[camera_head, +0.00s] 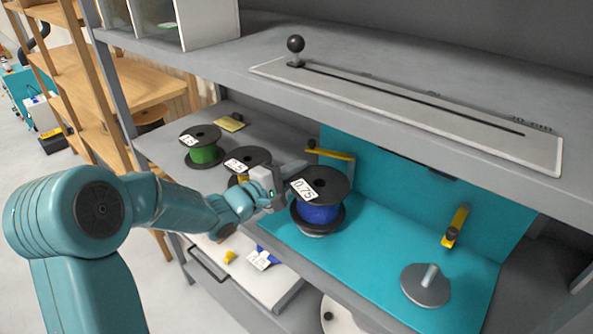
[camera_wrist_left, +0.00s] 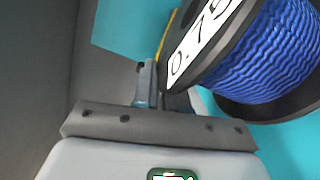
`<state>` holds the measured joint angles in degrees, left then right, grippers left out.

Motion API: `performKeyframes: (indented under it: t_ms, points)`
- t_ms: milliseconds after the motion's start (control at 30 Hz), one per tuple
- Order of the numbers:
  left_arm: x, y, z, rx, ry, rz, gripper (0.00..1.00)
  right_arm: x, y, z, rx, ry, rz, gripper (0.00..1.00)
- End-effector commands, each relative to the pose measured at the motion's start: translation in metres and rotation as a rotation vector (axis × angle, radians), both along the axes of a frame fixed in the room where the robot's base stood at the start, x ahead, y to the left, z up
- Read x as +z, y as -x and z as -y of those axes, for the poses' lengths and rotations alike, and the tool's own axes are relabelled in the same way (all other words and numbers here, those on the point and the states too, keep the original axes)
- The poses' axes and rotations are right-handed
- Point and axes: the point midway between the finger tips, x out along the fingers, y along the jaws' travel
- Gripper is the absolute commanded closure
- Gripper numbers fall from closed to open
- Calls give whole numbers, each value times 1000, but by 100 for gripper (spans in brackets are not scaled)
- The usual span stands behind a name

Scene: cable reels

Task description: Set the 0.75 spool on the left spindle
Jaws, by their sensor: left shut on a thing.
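The 0.75 spool (camera_head: 319,212) has black flanges, blue cable and a white label. It also fills the upper right of the left wrist view (camera_wrist_left: 265,60). My left gripper (camera_head: 284,184) reaches in from the left and is shut on the spool's left edge. In the left wrist view the fingers (camera_wrist_left: 150,85) meet the black flange. The spool is upright in the head view, over the left part of the teal mat. A grey edge (camera_head: 314,234) shows below it, likely the left spindle's base. The spindle's post is hidden, so I cannot tell whether the spool is seated. My right gripper is not in view.
An empty spindle (camera_head: 427,285) stands on the teal mat (camera_head: 375,262) at right. A green spool (camera_head: 202,150) and a 1.5 spool (camera_head: 247,162) stand on the shelf to the left. Yellow-handled parts (camera_head: 455,226) are on the teal back panel. An upper shelf (camera_head: 300,60) overhangs.

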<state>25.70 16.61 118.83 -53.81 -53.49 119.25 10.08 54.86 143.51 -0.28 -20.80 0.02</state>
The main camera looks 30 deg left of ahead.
Motion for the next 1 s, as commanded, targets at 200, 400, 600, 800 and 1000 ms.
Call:
performKeyframes:
  t_ms: [200,400,600,800,1000]
  points:
    - [2,0,0,0,1,5,100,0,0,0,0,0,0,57]
    - [1,0,0,0,1,5,100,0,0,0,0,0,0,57]
    - [-4,0,0,0,1,5,100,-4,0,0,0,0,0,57]
    - [-11,0,0,0,1,5,100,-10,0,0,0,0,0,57]
    - [-18,0,0,0,1,5,100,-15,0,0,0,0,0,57]
